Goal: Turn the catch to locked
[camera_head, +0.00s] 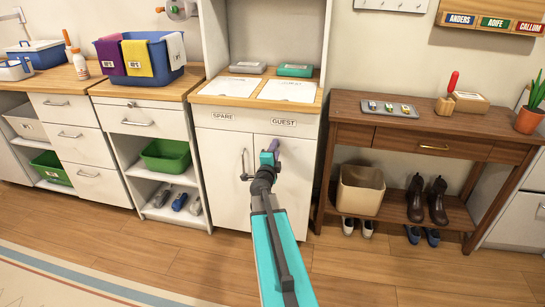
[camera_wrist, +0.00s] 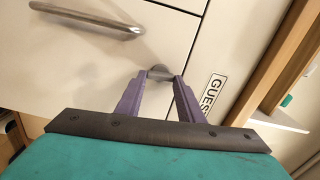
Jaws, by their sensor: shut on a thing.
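The catch (camera_wrist: 159,70) is a small grey, rounded piece on the white cabinet front. In the wrist view it sits between the purple fingertips of my gripper (camera_wrist: 160,77), which is shut on it. The exact angle of the catch is hard to tell because the fingers cover its sides. In the head view my gripper (camera_head: 271,152) is at the upper part of the cabinet doors (camera_head: 230,165), just below the GUEST label (camera_head: 284,122), and the catch is hard to make out there. The GUEST label (camera_wrist: 214,91) also shows right of the fingers in the wrist view.
A metal bar handle (camera_wrist: 95,22) is at upper left in the wrist view; a door handle (camera_head: 244,164) stands left of my gripper in the head view. A SPARE label (camera_head: 223,117) is on the left side. A wooden console table (camera_head: 350,130) stands right.

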